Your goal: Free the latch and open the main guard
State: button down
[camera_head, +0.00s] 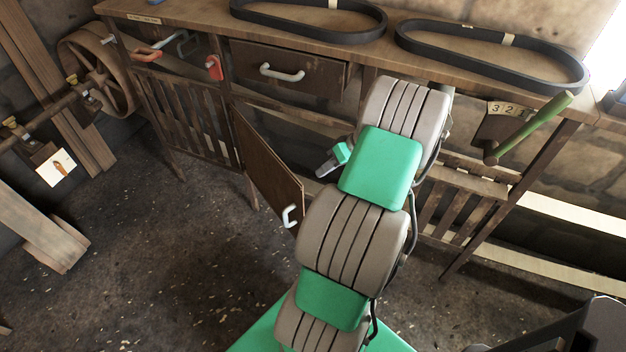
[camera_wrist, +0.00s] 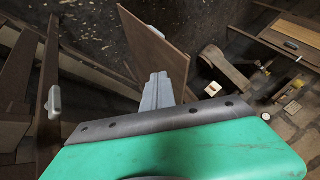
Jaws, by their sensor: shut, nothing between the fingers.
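The main guard appears to be the brown hinged panel (camera_head: 270,165) with a white handle (camera_head: 290,216); it stands swung out from the bench front. It also shows in the wrist view (camera_wrist: 160,50). The latch may be the red lever (camera_head: 214,67) on the bench front, left of the drawer; I cannot tell its state. My gripper (camera_head: 327,167) is right of the panel, partly hidden by my arm. In the wrist view my gripper (camera_wrist: 157,92) has its grey fingers together, empty, close to the panel's face; I cannot tell whether they touch.
The bench top (camera_head: 200,22) carries two black belts (camera_head: 310,18). A drawer (camera_head: 285,72) is below it. A green-handled lever (camera_head: 530,128) is at right by a numbered plate. A spoked wheel (camera_head: 98,75) and timber are at left. The floor (camera_head: 170,265) left of my arm is clear.

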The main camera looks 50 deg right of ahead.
aim_at(296, 188)
jog(key=shift+w+a+f+p, duration=0.2)
jog(key=shift+w+a+f, duration=0.65)
jog(key=shift+a+f, duration=0.3)
jog(key=shift+w+a+f+p, duration=0.25)
jog(key=shift+w+a+f, duration=0.6)
jog(key=shift+a+f, duration=0.25)
jog(key=shift+w+a+f+p, duration=0.2)
jog(key=shift+w+a+f, duration=0.65)
jog(key=shift+a+f, duration=0.3)
jog(key=shift+r, duration=0.1)
